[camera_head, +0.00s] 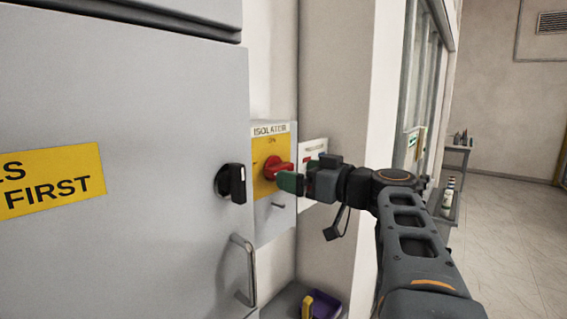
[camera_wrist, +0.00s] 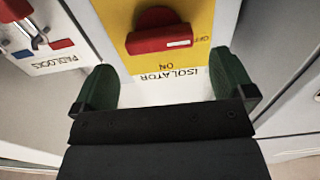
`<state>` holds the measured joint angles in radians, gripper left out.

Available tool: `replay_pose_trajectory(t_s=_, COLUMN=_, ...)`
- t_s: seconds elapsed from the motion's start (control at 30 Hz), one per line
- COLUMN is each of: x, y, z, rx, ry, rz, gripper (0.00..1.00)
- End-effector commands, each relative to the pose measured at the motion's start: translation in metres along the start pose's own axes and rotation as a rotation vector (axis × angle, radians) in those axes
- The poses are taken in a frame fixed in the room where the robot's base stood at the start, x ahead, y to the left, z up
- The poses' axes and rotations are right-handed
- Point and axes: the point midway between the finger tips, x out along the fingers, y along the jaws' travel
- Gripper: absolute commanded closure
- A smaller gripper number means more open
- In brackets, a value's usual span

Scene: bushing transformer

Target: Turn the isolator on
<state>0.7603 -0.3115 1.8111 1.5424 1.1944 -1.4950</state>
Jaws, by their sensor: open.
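The isolator is a grey box with a yellow plate (camera_head: 263,184) and the label ISOLATOR, mounted on the wall. Its red rotary handle (camera_head: 275,168) is at the plate's middle. In the wrist view the red handle (camera_wrist: 160,36) lies across the picture, with ON printed on the label side and OFF at the right side. My gripper (camera_wrist: 168,82) is open, its two green fingers apart. The handle lies just beyond the fingertips, and no contact shows. In the head view the green finger of my gripper (camera_head: 291,182) overlaps the handle's right end.
A grey cabinet (camera_head: 130,220) with a black knob (camera_head: 231,183) and metal handle (camera_head: 245,270) stands left of the isolator. A PADLOCKS board (camera_wrist: 40,40) hangs beside it. Below is a shelf with a purple and yellow item (camera_head: 322,304). Open floor lies at right.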

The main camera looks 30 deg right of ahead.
Motion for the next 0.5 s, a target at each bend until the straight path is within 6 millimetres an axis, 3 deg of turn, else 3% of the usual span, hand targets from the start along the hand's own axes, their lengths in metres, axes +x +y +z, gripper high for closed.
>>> replay_pose_trajectory(t_s=0.2, x=0.033, y=0.001, z=-0.003, rx=0.003, ry=0.0, rz=0.0, gripper=0.0)
replay_pose_trajectory(t_s=0.5, x=0.05, y=0.002, z=0.0, rx=0.001, ry=0.0, rz=0.005, gripper=0.0)
